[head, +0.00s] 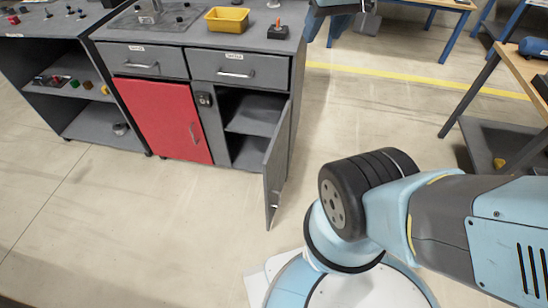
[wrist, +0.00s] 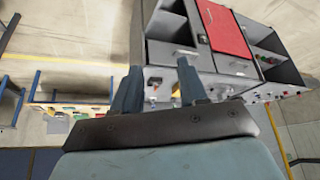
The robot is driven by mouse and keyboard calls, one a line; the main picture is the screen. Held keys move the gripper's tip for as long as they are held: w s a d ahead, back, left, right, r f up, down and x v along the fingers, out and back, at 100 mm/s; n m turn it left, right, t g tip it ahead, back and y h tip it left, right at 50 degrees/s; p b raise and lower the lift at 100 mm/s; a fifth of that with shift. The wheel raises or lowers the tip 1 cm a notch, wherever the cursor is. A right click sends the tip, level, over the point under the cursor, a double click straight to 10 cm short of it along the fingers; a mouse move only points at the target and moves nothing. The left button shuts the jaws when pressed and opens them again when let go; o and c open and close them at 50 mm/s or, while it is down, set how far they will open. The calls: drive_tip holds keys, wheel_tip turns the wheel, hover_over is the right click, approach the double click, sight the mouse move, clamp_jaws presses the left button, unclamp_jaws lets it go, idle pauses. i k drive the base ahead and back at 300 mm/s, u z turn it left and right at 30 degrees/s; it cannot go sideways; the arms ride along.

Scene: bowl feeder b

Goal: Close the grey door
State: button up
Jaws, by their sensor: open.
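The grey door (head: 275,172) stands wide open in the head view, swung out from the right side of the cabinet below the right-hand drawer. Its open compartment (head: 254,118) shows a shelf inside. My gripper (wrist: 158,84) is open and empty in the wrist view, with its two blue-grey fingers apart. In the head view, part of it shows at the top edge, right of the worktop and apart from the door. In the wrist view, the cabinet lies beyond the fingers; the grey door is hard to make out there.
A shut red door (head: 165,118) is left of the open compartment. Two grey drawers (head: 236,71) above are shut. A yellow bin (head: 227,20) stands on the worktop. An open shelf unit (head: 85,95) is at left, a table (head: 522,75) at right. The floor before the cabinet is clear.

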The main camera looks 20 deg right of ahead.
sight(275, 163)
drive_tip(key=z, duration=0.6)
drive_tip(key=k, duration=1.25)
drive_tip(key=u, duration=0.85)
drive_tip(key=i, duration=1)
drive_tip(key=z, duration=0.1)
